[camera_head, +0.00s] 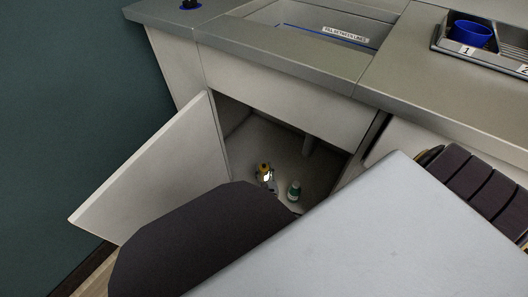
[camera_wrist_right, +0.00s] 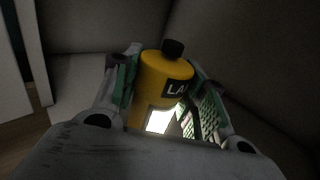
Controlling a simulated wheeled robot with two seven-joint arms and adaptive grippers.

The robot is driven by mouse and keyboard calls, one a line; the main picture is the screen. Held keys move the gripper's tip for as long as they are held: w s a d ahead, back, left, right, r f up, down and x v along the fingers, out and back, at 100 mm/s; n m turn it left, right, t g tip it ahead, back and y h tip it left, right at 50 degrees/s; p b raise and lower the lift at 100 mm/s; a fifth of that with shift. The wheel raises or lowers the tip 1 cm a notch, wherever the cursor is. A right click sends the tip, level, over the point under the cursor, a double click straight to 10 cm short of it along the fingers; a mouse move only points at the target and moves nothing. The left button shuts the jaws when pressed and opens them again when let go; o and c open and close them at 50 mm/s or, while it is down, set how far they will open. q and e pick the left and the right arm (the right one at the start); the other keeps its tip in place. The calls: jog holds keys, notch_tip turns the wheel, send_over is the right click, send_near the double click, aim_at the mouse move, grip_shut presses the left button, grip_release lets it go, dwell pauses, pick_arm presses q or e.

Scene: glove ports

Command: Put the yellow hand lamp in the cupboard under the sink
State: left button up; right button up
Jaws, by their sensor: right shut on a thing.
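The yellow hand lamp (camera_head: 263,168) is inside the open cupboard under the sink (camera_head: 240,128). In the right wrist view, the lamp (camera_wrist_right: 165,72) has a black cap, a black label partly reading "LA" and a bright white patch below. My right gripper (camera_head: 269,181) is shut on it, with a finger on each side; it also shows in the wrist view (camera_wrist_right: 163,88). I cannot tell whether the lamp touches the cupboard floor. My left gripper is not in view.
The cupboard door (camera_head: 160,175) stands open to the left. The sink (camera_head: 320,28) is above. A blue bowl (camera_head: 472,34) sits in a tray (camera_head: 450,48) on the counter.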

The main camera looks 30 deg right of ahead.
jog(key=shift+f, duration=0.1)
jog(key=o, duration=1.1)
